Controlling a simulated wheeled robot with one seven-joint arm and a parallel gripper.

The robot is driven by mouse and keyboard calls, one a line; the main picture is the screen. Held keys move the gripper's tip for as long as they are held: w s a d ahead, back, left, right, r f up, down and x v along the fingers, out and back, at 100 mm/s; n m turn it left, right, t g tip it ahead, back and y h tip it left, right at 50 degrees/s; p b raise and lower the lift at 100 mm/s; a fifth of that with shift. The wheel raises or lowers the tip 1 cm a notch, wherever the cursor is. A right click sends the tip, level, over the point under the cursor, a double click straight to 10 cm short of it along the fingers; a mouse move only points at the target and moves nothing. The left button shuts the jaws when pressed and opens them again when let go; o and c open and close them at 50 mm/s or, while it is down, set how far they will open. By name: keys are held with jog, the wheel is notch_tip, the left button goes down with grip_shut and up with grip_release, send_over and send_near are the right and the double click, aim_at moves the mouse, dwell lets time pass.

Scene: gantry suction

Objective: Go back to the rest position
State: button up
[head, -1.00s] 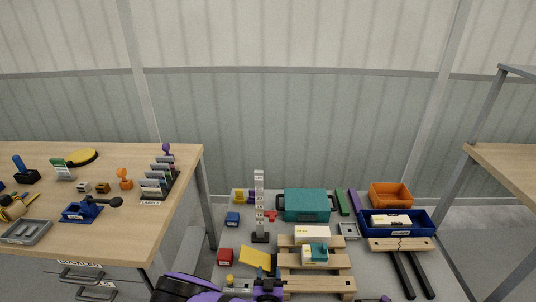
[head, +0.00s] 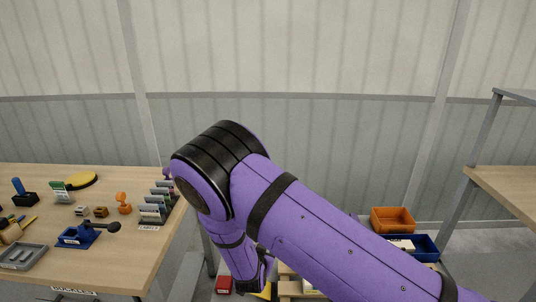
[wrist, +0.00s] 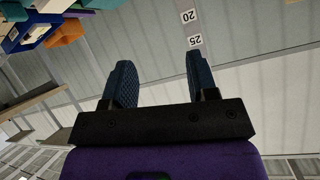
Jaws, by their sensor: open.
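My gripper shows in the wrist view (wrist: 160,72) with its two dark ridged fingers apart and nothing between them. A white strip marked 20 and 25 (wrist: 190,28) is beyond the fingertips, apart from them. In the head view my purple arm is raised and bent across the middle. Its far end points down behind the upper link, and I cannot make out the fingers there.
A wooden table (head: 120,265) with small tools stands at left. An orange bin (head: 392,220) and a blue bin (head: 427,246) stand at right, beside a shelf frame (head: 481,150). A red block (head: 224,284) is low centre. My arm hides most of the middle.

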jog(key=s+d+r+n+g+y, duration=0.15)
jog(key=d+r, duration=0.55)
jog(key=r, duration=1)
jog(key=d+r+g+y, duration=0.3)
jog(key=d+r, duration=0.3)
jog(key=r, duration=1.2)
jog(key=s+d+r, duration=0.7)
jog(key=r, duration=0.1)
jog(key=s+d+r+n+h, duration=0.1)
jog(key=s+d+r, duration=0.1)
jog(key=s+d, duration=0.2)
jog(key=s+d+r+n+g, duration=0.1)
jog(key=s+d, duration=0.3)
jog(key=s, duration=0.7)
jog(key=s+d+r+n+g+h, duration=0.1)
jog(key=s+d+r, duration=0.2)
jog(key=s, duration=0.5)
jog(key=shift+s+d+h, duration=0.15)
jog(key=shift+d+h, duration=0.2)
jog(key=shift+d, duration=0.55)
